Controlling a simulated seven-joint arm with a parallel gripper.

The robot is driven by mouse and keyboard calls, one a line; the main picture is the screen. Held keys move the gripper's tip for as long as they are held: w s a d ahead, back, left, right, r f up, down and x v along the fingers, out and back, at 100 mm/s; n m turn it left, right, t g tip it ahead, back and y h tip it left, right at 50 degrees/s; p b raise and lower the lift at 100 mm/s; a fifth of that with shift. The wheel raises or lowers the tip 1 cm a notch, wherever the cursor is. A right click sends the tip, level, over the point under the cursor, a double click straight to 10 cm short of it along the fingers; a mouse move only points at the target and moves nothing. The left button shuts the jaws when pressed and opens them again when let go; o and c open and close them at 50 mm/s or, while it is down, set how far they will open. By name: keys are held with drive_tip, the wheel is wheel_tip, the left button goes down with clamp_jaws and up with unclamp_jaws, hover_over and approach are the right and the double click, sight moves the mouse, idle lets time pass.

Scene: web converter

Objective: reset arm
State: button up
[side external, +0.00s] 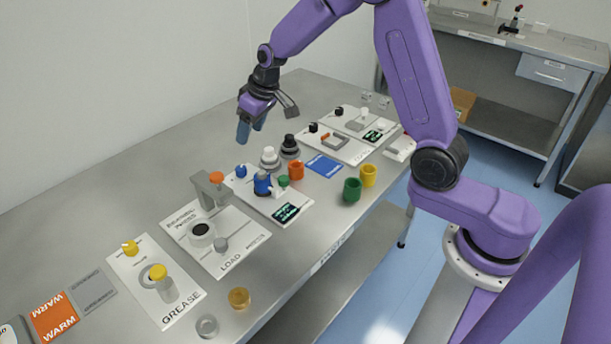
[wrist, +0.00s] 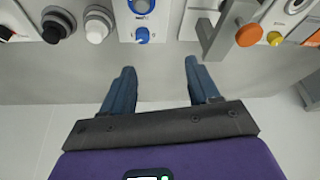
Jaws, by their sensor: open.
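My gripper (side external: 251,131) hangs over the back part of the grey table (side external: 120,215), above its surface and behind the row of stations. In the wrist view my gripper (wrist: 160,80) has its two blue fingers wide apart with nothing between them. Beyond the fingertips a white panel (wrist: 138,30) with a blue knob (wrist: 143,36) shows at the top of the wrist view. My gripper touches nothing that I can see.
Black (side external: 290,147) and white (side external: 269,158) knobbed parts stand near below my gripper. An orange cup (side external: 296,170), green cup (side external: 352,190) and yellow cup (side external: 369,175) stand toward the front. A grey bracket (side external: 207,190) rises at the load station. The table's back strip is clear.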

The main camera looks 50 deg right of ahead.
drive_tip(key=s+a+r+n+g, duration=0.15)
drive_tip(key=s+a, duration=0.25)
drive_tip(key=s, duration=0.5)
drive_tip(key=s+a+r+n+g, duration=0.1)
drive_tip(key=s+a+r+n, duration=0.15)
drive_tip(key=s, duration=0.65)
drive_tip(key=s+d+n, duration=0.2)
drive_tip(key=s+d, duration=0.1)
drive_tip(key=s, duration=0.8)
drive_tip(key=s+d+n+g, duration=0.1)
drive_tip(key=s+d+n, duration=0.2)
drive_tip(key=s, duration=0.7)
drive_tip(key=shift+s+r+n+h, duration=0.2)
drive_tip(key=shift+s+n+h, duration=0.1)
drive_tip(key=shift+s+h, duration=0.1)
